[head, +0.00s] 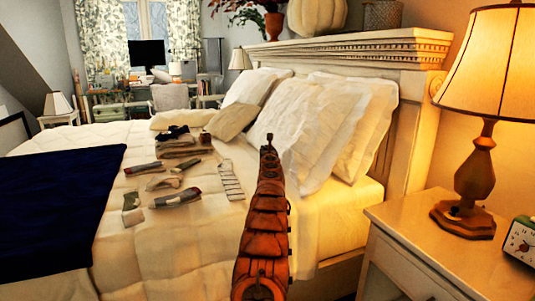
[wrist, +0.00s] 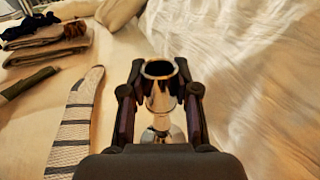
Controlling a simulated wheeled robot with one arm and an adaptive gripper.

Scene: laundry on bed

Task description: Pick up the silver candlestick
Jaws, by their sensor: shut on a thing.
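The silver candlestick (wrist: 160,100) is between the two dark fingers of my gripper (wrist: 160,75) in the wrist view. Its round, dark-mouthed top faces the camera, and its shiny stem and wider base lie below. My gripper is shut on it, with one finger on each side. In the head view my gripper (head: 268,142) is at the far end of my orange arm, over the bed near the pillows. The candlestick cannot be made out there. Whether its base touches the bed is unclear.
A striped sock (wrist: 75,125) lies left of my gripper; folded clothes (wrist: 48,42) lie beyond it. Pillows (head: 325,125) and the headboard (head: 415,110) stand to the right and behind. A lamp (head: 475,180) and clock (head: 521,242) are on the nightstand (head: 425,230). A dark blue blanket (head: 55,205) covers the bed's left.

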